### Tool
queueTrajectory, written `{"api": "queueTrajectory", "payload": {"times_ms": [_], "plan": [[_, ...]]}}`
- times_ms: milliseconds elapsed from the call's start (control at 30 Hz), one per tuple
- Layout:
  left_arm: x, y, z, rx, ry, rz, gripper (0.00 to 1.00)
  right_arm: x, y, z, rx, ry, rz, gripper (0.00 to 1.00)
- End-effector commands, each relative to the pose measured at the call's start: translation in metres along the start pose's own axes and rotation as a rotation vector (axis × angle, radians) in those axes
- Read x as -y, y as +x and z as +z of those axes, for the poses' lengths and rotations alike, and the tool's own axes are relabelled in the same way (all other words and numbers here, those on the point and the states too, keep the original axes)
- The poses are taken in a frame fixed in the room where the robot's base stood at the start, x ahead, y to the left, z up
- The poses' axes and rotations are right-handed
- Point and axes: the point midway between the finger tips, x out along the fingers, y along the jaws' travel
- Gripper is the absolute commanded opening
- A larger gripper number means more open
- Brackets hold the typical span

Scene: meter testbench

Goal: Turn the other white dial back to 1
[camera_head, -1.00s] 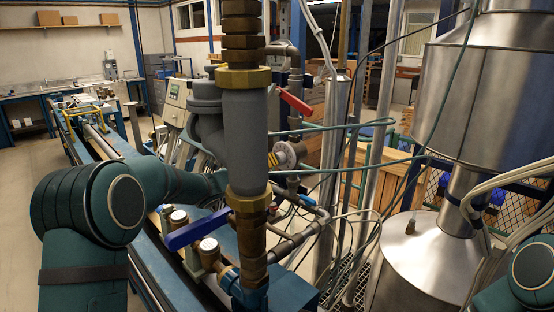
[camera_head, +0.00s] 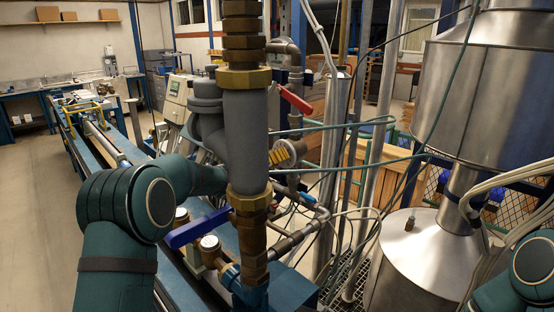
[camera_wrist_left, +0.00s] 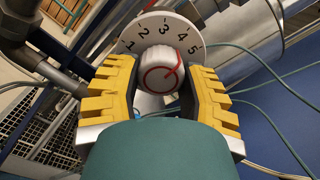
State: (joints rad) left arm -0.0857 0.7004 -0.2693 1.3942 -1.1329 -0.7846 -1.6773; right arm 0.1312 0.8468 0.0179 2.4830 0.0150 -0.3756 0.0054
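In the left wrist view, a white dial plate (camera_wrist_left: 163,32) carries the numerals 1 to 5. In its middle is a white knob (camera_wrist_left: 160,70) with red marking; a red stroke lies toward its right side, and I cannot read a setting from it. My left gripper's (camera_wrist_left: 163,75) yellow, dark-padded fingers stand on either side of the knob. Whether the pads press on it is not clear. My right gripper is not in view.
The grey pipe with brass fittings (camera_head: 246,130) stands right in front of my left forearm. A blue lever (camera_head: 197,228) and a red lever (camera_head: 295,100) stick out nearby. Thin cables and a metal tank (camera_head: 430,265) are to the right.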

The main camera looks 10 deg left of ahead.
Motion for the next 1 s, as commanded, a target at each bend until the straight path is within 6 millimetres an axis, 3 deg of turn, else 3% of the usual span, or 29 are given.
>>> {"api": "queueTrajectory", "payload": {"times_ms": [467,1000], "plan": [[0.0007,0.0001,-0.0003,0.000,-0.140,0.000,0.06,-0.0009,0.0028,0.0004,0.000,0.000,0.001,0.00],[0.0031,0.0000,0.0013,-0.001,-0.633,0.000,0.06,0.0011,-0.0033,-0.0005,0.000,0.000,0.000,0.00]]}}
